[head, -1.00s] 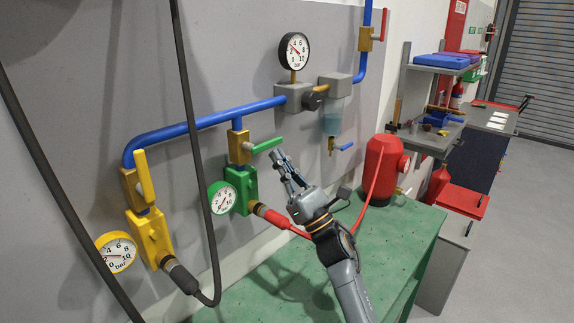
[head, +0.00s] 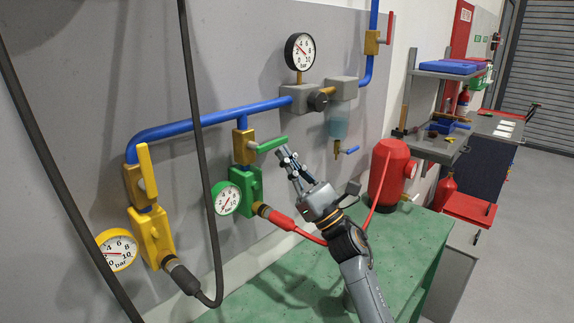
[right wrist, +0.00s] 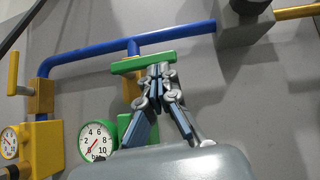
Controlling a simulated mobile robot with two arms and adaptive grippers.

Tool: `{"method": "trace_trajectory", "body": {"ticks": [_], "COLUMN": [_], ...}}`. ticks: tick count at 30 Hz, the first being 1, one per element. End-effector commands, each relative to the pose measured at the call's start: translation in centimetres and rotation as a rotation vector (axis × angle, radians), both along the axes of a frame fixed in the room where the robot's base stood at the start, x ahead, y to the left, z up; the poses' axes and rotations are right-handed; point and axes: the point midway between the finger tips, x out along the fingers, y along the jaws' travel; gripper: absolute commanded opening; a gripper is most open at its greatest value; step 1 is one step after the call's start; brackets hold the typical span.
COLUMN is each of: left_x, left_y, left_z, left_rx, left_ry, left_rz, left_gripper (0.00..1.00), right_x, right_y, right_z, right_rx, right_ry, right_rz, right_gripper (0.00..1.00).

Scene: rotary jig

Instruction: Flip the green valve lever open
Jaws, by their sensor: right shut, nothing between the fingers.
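The green valve lever (head: 271,144) sticks out to the right, nearly level, from its brass valve (head: 243,147) above the green regulator block (head: 245,184). It also shows in the right wrist view (right wrist: 143,63), lying across just beyond my fingertips. My right gripper (head: 283,151) is shut and empty, its tips right by the lever's free end. In the right wrist view its fingertips (right wrist: 160,70) overlap the lever's right part. I cannot tell whether they touch it. My left gripper is not in view.
The yellow lever (head: 147,171) stands upright at left. Dark hoses (head: 200,150) hang in front of the panel. A blue pipe (head: 210,120) runs above. A red hose (head: 290,225) leads to a red tank (head: 388,172) on the green bench (head: 415,235). Bench top is mostly clear.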

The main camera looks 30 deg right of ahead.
Motion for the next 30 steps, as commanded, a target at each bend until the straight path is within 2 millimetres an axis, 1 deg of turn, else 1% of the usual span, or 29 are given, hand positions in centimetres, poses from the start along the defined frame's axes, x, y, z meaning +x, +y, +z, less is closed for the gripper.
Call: {"method": "trace_trajectory", "body": {"ticks": [5, 8, 14, 18, 21, 25, 30], "left_x": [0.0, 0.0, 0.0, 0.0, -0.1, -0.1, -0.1], "left_y": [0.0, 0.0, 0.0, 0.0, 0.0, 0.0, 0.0], "left_z": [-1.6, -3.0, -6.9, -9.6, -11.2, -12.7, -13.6], "left_rx": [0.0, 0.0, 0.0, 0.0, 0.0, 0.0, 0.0], "left_ry": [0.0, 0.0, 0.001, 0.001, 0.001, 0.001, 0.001], "left_rz": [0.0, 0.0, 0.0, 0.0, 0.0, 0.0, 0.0], "left_gripper": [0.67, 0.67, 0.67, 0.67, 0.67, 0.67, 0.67], "right_x": [0.0, 0.1, 0.2, 0.2, 0.2, 0.2, 0.2], "right_y": [-0.2, -0.3, -0.7, -0.9, -1.0, -1.0, -0.8], "right_z": [-0.1, 0.0, 0.7, 1.6, 2.3, 3.4, 4.7], "right_rx": [-0.051, -0.096, -0.243, -0.369, -0.458, -0.573, -0.724], "right_ry": [-0.019, -0.036, -0.088, -0.131, -0.162, -0.202, -0.254], "right_rz": [-0.002, -0.002, -0.005, -0.006, -0.006, -0.005, -0.004], "right_gripper": [0.0, 0.0, 0.0, 0.0, 0.0, 0.0, 0.0]}}
